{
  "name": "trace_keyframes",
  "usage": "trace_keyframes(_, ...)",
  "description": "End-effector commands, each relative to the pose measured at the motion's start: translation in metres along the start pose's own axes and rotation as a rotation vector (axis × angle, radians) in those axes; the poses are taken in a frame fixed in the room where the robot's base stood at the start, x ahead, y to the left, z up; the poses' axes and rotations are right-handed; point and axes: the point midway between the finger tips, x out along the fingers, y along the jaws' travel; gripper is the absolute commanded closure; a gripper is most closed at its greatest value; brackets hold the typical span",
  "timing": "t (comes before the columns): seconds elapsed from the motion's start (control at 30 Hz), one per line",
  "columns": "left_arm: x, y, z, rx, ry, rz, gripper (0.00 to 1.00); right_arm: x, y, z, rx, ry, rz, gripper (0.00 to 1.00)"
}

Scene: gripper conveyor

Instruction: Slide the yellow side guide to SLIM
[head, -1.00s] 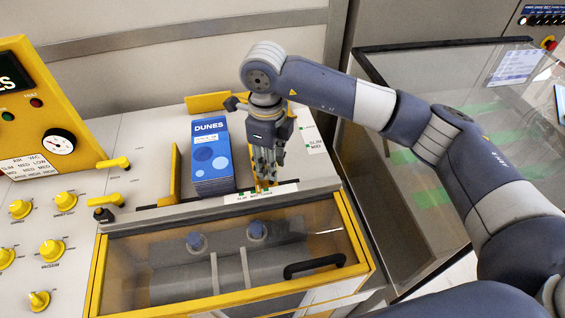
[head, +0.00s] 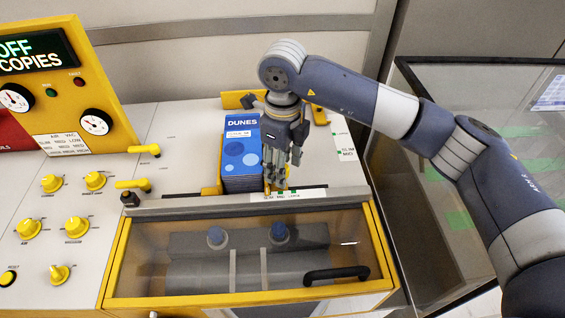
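A stack of blue DUNES booklets (head: 241,158) stands in the feeder. A thin yellow guide (head: 219,163) runs close along its left side. The yellow side guide on the right is mostly hidden by my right gripper; a bit of yellow (head: 268,186) shows at the fingertips. My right gripper (head: 278,180) points down just right of the stack, its fingers at that guide. Whether they are closed on it is too small to tell. A white size label strip (head: 285,196) with green marks lies just in front. My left gripper is out of view.
A clear yellow-framed cover (head: 250,297) with a black handle (head: 336,274) lies in front. A yellow control panel (head: 85,90) with gauges and several yellow knobs stand at left. A glass-walled enclosure (head: 480,130) is at right. A yellow plate (head: 238,99) rises behind the stack.

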Motion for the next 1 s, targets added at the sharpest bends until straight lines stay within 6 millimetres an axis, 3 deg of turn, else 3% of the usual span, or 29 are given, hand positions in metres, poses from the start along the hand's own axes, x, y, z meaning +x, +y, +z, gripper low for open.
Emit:
trace_keyframes(0.17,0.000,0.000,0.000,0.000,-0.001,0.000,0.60,-0.022,-0.001,0.001,0.000,-0.005,-0.003,0.52)
trace_keyframes(0.4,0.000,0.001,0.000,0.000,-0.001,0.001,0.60,-0.073,-0.001,0.001,0.001,-0.005,-0.004,0.52)
trace_keyframes(0.6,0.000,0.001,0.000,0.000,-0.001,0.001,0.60,-0.106,0.000,0.001,-0.001,-0.002,-0.002,0.52)
trace_keyframes(0.77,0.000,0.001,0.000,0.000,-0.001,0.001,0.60,-0.118,0.000,0.001,0.000,-0.002,-0.001,0.52)
trace_keyframes(1.0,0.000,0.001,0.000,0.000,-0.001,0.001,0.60,-0.120,0.000,0.000,0.000,-0.002,0.000,0.52)
